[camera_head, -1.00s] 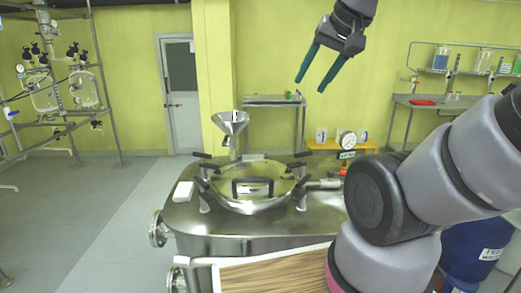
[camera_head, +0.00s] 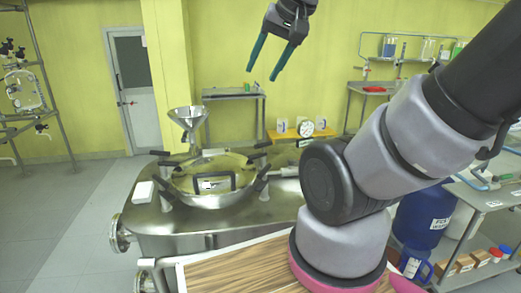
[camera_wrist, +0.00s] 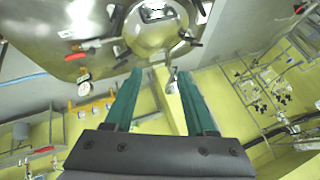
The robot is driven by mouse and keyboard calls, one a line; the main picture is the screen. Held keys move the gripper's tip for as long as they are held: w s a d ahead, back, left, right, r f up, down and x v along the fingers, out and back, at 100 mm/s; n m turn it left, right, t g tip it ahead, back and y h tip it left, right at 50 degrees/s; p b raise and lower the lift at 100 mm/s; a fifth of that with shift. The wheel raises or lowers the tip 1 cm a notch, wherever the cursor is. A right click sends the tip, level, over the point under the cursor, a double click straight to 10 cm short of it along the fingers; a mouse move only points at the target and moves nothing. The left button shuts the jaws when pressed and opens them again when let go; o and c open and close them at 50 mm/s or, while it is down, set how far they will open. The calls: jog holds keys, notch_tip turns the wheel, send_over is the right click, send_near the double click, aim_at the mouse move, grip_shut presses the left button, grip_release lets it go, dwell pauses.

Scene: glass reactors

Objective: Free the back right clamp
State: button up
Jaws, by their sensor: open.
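The steel vessel lid (camera_head: 208,200) has a black handle (camera_head: 212,184) and several black-handled clamps around its rim. The back right clamp (camera_head: 258,154) is at the far right of the rim, its black handle pointing outward. My gripper (camera_head: 262,76) is high above and beyond the vessel, with two teal fingers spread and nothing between them. It is well apart from the clamp. The wrist view shows the open fingers (camera_wrist: 160,88) with the lid (camera_wrist: 155,38) beyond their tips. I cannot tell there which clamp is which.
A steel funnel (camera_head: 188,120) stands behind the vessel on the left. A white block (camera_head: 143,192) lies on the vessel top's left side. A wooden-topped table (camera_head: 235,270) is in front. A blue drum (camera_head: 425,215) stands right.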

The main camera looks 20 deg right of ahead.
jog(key=w+d+m+g, duration=0.1)
jog(key=w+d+m, duration=0.2)
jog(key=w, duration=0.8)
jog(key=m+g+h, duration=0.2)
jog(key=m+g, duration=0.2)
jog(key=m, duration=0.5)
send_over(266, 144)
jog(key=s, duration=0.1)
notch_tip(266, 144, down, 27)
jog(key=f, duration=0.3)
jog(key=w+f, duration=0.1)
jog(key=f, duration=0.2)
jog(key=w+f, duration=0.1)
jog(key=f, duration=0.3)
jog(key=shift+d, duration=0.25)
jog(key=shift+c, duration=0.3)
grip_shut()
